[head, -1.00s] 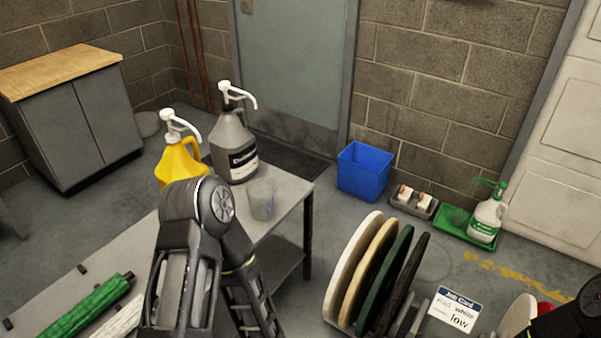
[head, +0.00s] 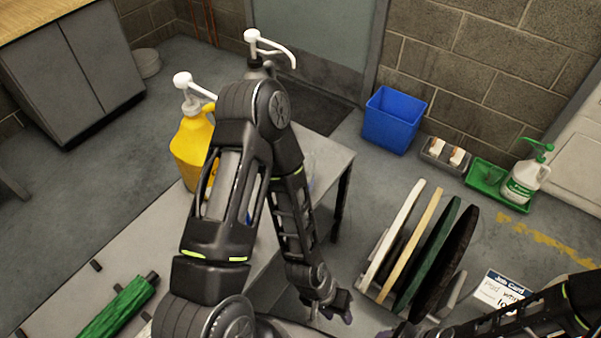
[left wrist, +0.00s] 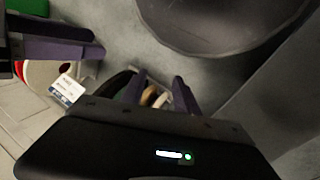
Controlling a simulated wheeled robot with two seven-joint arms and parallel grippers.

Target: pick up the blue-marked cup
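My left gripper (head: 335,308) hangs low past the table's right side, apart from the cup. In the left wrist view its two purple fingers (left wrist: 160,92) stand apart with nothing between them. My right gripper (head: 402,330) shows only in part at the bottom of the head view. Its purple fingers (left wrist: 60,40) also show in the left wrist view, but their gap is unclear.
A yellow pump jug (head: 190,150) stands on the table; a grey jug's white pump (head: 268,48) shows behind my arm. A green roll (head: 118,308) lies at the front left. Upright pads (head: 425,245) stand right of the table. A blue bin (head: 394,120) is behind on the floor.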

